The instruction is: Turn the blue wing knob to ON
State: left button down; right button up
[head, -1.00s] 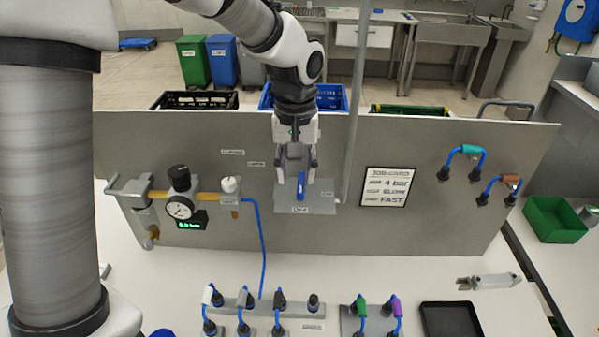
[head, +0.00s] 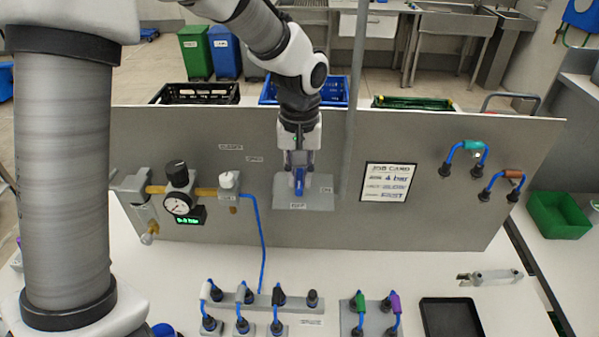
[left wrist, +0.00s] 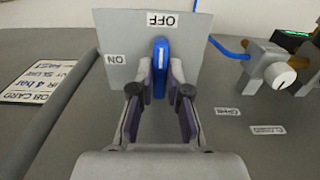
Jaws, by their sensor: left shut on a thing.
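The blue wing knob (head: 299,186) is on a grey plate (head: 318,200) on the upright panel. In the left wrist view the knob (left wrist: 160,56) points along the line toward the OFF label (left wrist: 166,19). The ON label (left wrist: 116,59) is off to its side, at the picture's left. My left gripper (head: 299,176) is shut on the knob. In the left wrist view its fingers (left wrist: 160,77) sit on both sides of the wing, and its lower part is hidden between them. My right gripper is not in view.
A gauge (head: 179,204) and a white knob (head: 228,180) are on the panel to the left. A grey upright pole (head: 353,100) stands close to the right of the gripper. A job card (head: 387,183) hangs further right. Plugs with blue cables and a black tray (head: 450,318) lie below.

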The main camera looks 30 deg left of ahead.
pick_arm(q)
jog(key=shift+n, duration=0.3)
jog(key=n, duration=0.2)
jog(key=shift+n+p, duration=0.3)
jog(key=shift+p, duration=0.1)
jog(key=n, duration=0.3)
jog(key=shift+f+n, duration=0.1)
jog(key=shift+n, duration=0.2)
jog(key=n, duration=0.6)
jog(key=shift+d+f+p, duration=0.1)
jog(key=shift+p, duration=0.2)
jog(key=shift+n, duration=0.4)
jog(key=c, duration=1.2)
grip_release()
jog(key=shift+o, duration=0.3)
jog(key=shift+w+a, duration=0.1)
jog(key=shift+a, duration=0.15)
